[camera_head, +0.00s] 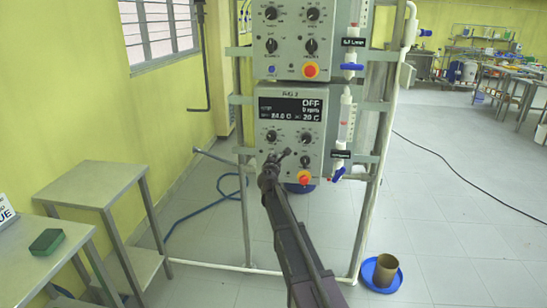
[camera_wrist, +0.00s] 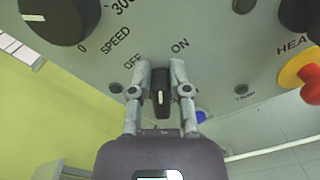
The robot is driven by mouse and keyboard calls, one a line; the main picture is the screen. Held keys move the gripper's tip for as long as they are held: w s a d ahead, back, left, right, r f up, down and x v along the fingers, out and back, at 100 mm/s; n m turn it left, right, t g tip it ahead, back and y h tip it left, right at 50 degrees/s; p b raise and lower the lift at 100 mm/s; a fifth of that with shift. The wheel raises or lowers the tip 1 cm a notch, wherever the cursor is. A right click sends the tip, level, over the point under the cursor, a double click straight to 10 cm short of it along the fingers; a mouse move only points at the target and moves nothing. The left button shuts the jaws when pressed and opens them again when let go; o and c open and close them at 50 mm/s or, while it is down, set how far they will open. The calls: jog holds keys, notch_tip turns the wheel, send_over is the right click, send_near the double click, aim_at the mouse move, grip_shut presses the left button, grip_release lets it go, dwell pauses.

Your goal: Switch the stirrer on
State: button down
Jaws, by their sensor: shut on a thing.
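The lower grey control box (camera_head: 318,152) on the metal frame has a dark display (camera_head: 291,110) that reads OFF in large letters. In the wrist view, a small black rotary switch (camera_wrist: 161,98) with a white mark sits below the labels OFF and ON; a SPEED label is to its left. My gripper (camera_wrist: 160,84) is shut on this switch, one grey finger on each side. In the head view, my gripper (camera_head: 277,160) is at the lower left of the box's face and hides the switch.
The speed knob (camera_wrist: 60,18) is close to the left of my fingers in the wrist view. A red emergency button on a yellow base (camera_head: 304,178) is to the right. A similar box (camera_head: 291,40) is above. Metal tables (camera_head: 93,184) stand left.

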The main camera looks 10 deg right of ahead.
jog(key=m, duration=0.4)
jog(key=shift+s+d+f+m+b, duration=0.1)
jog(key=shift+d+f+m+b, duration=0.2)
jog(key=shift+d+f+m, duration=0.1)
jog(key=c, duration=0.6)
grip_release()
jog(key=v, duration=1.2)
